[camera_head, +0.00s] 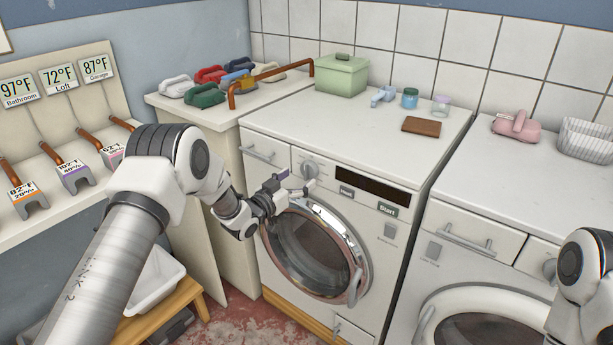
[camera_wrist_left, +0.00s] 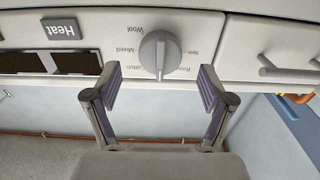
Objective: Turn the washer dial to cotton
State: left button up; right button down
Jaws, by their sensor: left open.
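The washer (camera_head: 385,235) has a grey round dial (camera_head: 309,170) on its front panel, left of a dark display. In the left wrist view the dial (camera_wrist_left: 160,55) appears upside down, with a raised ridge across it running nearly up and down. Labels Wool, Mixed, Cotton, Rinse and Spin surround it; I cannot tell which one its ridge marks. My left gripper (camera_head: 292,186) is open and empty in front of the panel, close to the dial. In the left wrist view its fingertips (camera_wrist_left: 157,88) stand apart, one on either side of the dial's near edge. My right gripper is out of view.
The washer's round glass door (camera_head: 315,252) is shut below the panel. Heat (camera_head: 346,192) and Start (camera_head: 388,209) buttons lie right of the dial. A drawer (camera_head: 263,150) with a handle is at its left. A second machine (camera_head: 475,245) stands at the right.

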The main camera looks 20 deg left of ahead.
aim_at(305, 173)
pick_arm(q)
jog(key=shift+x, duration=1.2)
jog(key=shift+w+d, duration=0.15)
jog(key=shift+w, duration=0.4)
jog(key=shift+s+r, duration=0.1)
jog(key=c, duration=1.2)
jog(key=m+b, duration=0.3)
jog(key=m, duration=0.1)
jog(key=m+b, duration=0.2)
jog(key=m, duration=0.2)
jog(key=shift+m+b, duration=0.3)
jog(key=shift+b, duration=0.1)
